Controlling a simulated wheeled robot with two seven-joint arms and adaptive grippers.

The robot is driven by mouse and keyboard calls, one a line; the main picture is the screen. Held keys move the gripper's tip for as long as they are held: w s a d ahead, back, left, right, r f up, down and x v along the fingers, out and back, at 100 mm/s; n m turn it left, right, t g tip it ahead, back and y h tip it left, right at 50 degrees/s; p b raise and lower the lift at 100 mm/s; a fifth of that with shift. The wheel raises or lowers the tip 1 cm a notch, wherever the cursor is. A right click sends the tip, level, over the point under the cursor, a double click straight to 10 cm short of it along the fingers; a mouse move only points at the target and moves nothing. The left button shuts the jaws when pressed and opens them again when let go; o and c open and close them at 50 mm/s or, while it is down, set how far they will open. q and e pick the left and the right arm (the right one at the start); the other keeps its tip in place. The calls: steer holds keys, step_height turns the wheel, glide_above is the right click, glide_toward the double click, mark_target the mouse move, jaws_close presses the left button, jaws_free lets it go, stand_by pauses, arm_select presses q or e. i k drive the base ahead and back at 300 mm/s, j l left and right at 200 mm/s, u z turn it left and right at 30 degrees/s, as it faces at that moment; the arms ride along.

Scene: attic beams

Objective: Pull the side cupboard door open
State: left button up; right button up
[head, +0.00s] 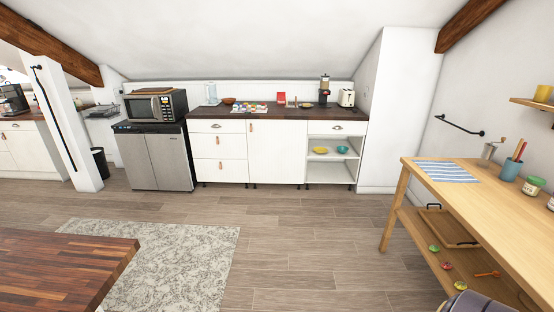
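A low white cupboard unit stands against the back wall under a dark worktop (262,112). Its middle part is a plain white cupboard door (277,155), which looks shut and flush with the front. A small brown pull (250,128) sits near the door's upper left corner. Drawers (218,147) are to the left of the door, and an open shelf bay (332,162) is to its right. I cannot tell for sure whether this is the side cupboard door. Neither of my grippers is in view.
A wooden floor (290,235) lies clear before the cupboard, with a patterned rug (175,260) at left. A dark wood table (60,265) fills the lower left. A light wood workbench (480,195) stands at right. A steel fridge (155,160) stands left of the drawers.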

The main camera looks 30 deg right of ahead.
mark_target(276, 148)
steer(key=i+l+z, duration=0.65)
steer(key=i, duration=0.15)
steer(key=i+l+z, duration=0.15)
steer(key=i+z, duration=0.15)
steer(key=i, duration=0.15)
steer(key=i+z, duration=0.3)
steer(key=i, duration=1.8)
steer(key=i+l, duration=0.1)
steer(key=i, duration=0.3)
steer(key=i+l+u, duration=0.1)
steer(key=i, duration=0.3)
steer(key=i+l+u, duration=0.15)
steer(key=i+u, duration=0.15)
steer(key=i, duration=0.2)
steer(key=i+l+u, duration=0.3)
steer(key=i, duration=0.2)
